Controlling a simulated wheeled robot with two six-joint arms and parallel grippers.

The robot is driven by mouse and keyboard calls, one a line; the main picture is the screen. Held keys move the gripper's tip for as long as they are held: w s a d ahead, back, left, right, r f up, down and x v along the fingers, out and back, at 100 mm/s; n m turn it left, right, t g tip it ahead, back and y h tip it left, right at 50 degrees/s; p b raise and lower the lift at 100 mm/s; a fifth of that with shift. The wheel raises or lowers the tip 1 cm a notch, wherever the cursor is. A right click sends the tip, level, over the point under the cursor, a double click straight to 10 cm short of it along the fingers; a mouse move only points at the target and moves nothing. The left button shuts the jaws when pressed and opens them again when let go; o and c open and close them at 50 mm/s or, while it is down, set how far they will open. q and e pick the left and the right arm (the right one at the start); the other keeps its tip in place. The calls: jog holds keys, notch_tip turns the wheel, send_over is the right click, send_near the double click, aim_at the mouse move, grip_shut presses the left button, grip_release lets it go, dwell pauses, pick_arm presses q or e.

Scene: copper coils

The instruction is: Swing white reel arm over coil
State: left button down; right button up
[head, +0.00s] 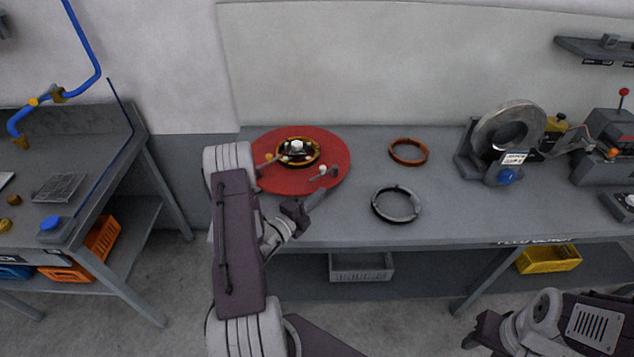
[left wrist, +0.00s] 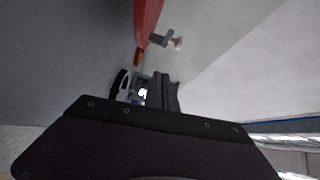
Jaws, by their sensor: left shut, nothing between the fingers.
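A red round reel plate (head: 328,140) lies on the workbench, with a copper coil (head: 313,162) around a pale hub (head: 296,147) at its middle. A small grey arm with a white knob (head: 322,169) sits near the plate's front right edge; a grey piece with a pale knob also shows beside the red edge in the left wrist view (left wrist: 176,42).
An orange ring (head: 408,152) and a grey ring (head: 397,205) lie right of the plate. My left forearm covers the plate's left front. The bench between rings and machine is clear.

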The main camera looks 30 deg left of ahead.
aim_at(323, 171)
pick_arm(q)
jog(key=w+a, duration=0.2)
jog(key=w, duration=0.2)
jog(key=shift+w+a+f+p, duration=0.1)
jog(key=shift+w+a+p, duration=0.1)
jog(key=shift+a+p, duration=0.2)
jog(key=shift+w+a+f, duration=0.1)
jog(key=shift+a+f, duration=0.05)
jog(key=shift+a, duration=0.15)
